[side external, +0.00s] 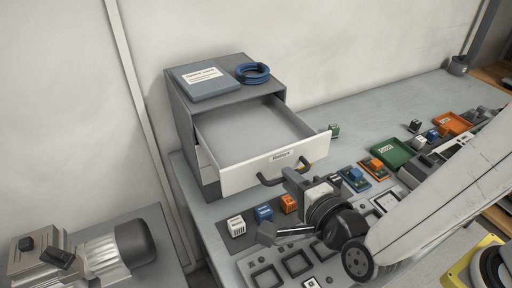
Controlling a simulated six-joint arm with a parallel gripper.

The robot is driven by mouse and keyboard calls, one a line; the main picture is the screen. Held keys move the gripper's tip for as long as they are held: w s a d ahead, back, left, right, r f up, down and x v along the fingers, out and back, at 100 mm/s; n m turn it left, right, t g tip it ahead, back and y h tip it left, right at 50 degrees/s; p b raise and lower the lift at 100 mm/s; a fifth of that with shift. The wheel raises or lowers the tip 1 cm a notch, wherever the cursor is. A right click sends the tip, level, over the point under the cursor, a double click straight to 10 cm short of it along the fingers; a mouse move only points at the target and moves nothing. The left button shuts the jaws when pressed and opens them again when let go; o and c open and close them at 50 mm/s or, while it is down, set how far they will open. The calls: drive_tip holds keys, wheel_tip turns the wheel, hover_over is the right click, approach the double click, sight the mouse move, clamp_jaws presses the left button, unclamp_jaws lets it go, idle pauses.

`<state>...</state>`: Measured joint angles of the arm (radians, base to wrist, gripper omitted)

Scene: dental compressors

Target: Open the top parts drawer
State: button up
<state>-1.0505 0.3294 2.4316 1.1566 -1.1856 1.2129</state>
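The grey drawer cabinet (182,115) stands at the back left of the bench. Its top parts drawer (236,178) is pulled far out toward the front. The drawer has a white front with a small label, and its visible inside looks empty. A dark bow handle (270,181) sits on the drawer front. My gripper (290,182) is at the right end of the handle, very close to it. Its fingertips are small and partly hidden, so I cannot tell whether they touch or close on the handle.
A book (206,82) and a coiled blue hose (252,73) lie on the cabinet. Small white, blue and orange blocks stand on the bench below the drawer. A green tray (392,152) and an orange tray (453,123) are at right. A compressor (95,258) stands at lower left.

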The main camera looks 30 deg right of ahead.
wheel_tip(320, 180, up, 7)
drive_tip(key=s, duration=0.1)
drive_tip(key=shift+r, duration=0.15)
idle(0.4)
idle(0.4)
drive_tip(key=w+d+n, duration=0.2)
drive_tip(key=w+d, duration=0.1)
drive_tip(key=d, duration=0.1)
drive_tip(key=w+d+n, duration=0.2)
drive_tip(key=w+d, duration=0.2)
drive_tip(key=shift+r+n+g+y, duration=0.2)
drive_tip(key=shift+n+g+y, duration=0.1)
drive_tip(key=shift+n+g, duration=0.1)
drive_tip(key=w+d+f+n+g, duration=0.2)
drive_tip(key=d+f+n+g, duration=0.1)
drive_tip(key=d+n, duration=0.35)
drive_tip(key=s+d+f+n+g, duration=0.6)
drive_tip(key=s+d+f+g, duration=0.3)
drive_tip(key=s+d+f, duration=0.1)
drive_tip(key=shift+s+f+n, duration=0.35)
drive_tip(key=shift+s+f, duration=0.3)
drive_tip(key=shift+f, duration=0.3)
